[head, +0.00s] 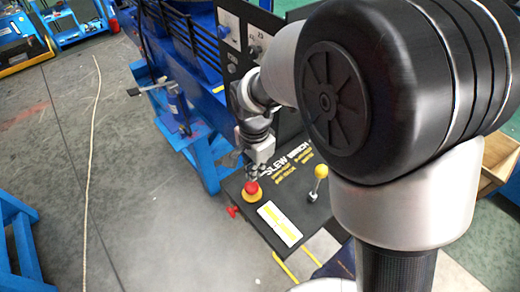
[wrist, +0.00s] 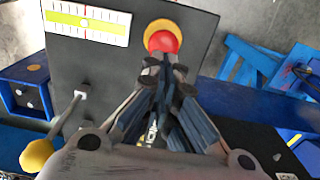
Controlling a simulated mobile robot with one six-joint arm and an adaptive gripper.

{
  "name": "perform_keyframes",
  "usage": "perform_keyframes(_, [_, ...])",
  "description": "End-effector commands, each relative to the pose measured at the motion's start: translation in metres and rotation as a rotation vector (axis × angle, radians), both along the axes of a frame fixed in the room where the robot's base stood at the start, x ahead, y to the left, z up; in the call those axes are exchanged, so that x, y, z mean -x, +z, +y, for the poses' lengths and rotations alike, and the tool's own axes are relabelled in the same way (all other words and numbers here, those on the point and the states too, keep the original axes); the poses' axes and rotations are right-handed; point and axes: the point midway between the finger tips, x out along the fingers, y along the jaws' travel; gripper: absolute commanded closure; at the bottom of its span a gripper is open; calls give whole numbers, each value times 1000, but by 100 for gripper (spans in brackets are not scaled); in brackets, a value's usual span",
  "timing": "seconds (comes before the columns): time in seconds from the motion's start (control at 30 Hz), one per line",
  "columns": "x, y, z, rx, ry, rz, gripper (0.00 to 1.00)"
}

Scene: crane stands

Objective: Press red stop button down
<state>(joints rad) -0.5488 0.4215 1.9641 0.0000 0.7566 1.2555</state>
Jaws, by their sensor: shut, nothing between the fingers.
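The red stop button (head: 252,188) sits on a yellow base on the black control panel (head: 285,190) in the head view. In the wrist view the red button (wrist: 162,42) shows at the top middle, inside its yellow ring. My gripper (head: 251,176) is shut and empty, its fingers pointing down over the button. In the wrist view the fingertips of my gripper (wrist: 165,64) overlap the button's near edge. I cannot tell whether they touch it. The lower part of the button is hidden behind the fingertips there.
A lever with a yellow knob (head: 320,172) stands on the panel right of the button. A white and yellow label strip (head: 280,223) lies in front. A smaller red knob (head: 233,212) is at the panel's left edge. Blue steel stands (head: 200,150) are behind; open floor lies left.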

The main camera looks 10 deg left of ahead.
Motion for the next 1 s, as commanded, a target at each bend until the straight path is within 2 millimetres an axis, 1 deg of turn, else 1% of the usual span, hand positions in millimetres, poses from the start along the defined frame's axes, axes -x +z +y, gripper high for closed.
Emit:
perform_keyframes(0.03, [1,-9,-1,2,0,3,100])
perform_keyframes(0.2, [0,-28,0,1,0,1,100])
perform_keyframes(0.37, [0,-35,0,-1,0,-1,100])
perform_keyframes(0.7, [0,-37,0,-1,0,-1,100])
perform_keyframes(0.77, [0,-40,0,-1,0,-1,100])
perform_keyframes(0.9, [0,-55,0,0,0,0,100])
perform_keyframes(1.0, [0,-58,0,0,0,0,100])
